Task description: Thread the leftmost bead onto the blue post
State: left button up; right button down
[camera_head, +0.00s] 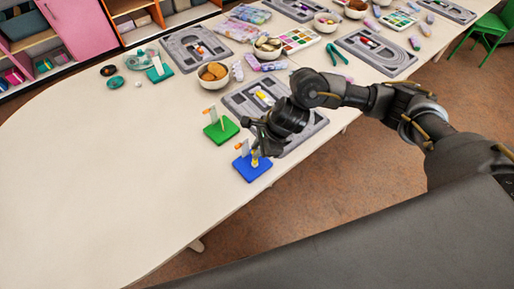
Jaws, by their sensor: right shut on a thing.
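The blue board (252,172) lies near the table's front edge. A short yellowish post (255,160) stands on it, beside a small white upright piece with an orange top (241,148). My right gripper (256,147) reaches in from the right and is low over the blue board, at the top of the post. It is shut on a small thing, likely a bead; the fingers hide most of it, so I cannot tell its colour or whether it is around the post. No loose row of beads can be made out. My left gripper is not in view.
A green board (221,134) with a similar post and white piece stands just behind. A grey tray (236,102) lies under and behind my right arm. Bowls (213,83), a teal board (160,72) and other trays are farther back. The table's left part is clear.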

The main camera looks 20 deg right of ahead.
jog(key=shift+f, duration=0.3)
jog(key=c, duration=1.2)
grip_release()
jog(key=shift+c, duration=0.2)
jog(key=b+v, duration=0.1)
jog(key=v, duration=1)
jog(key=shift+a, duration=0.1)
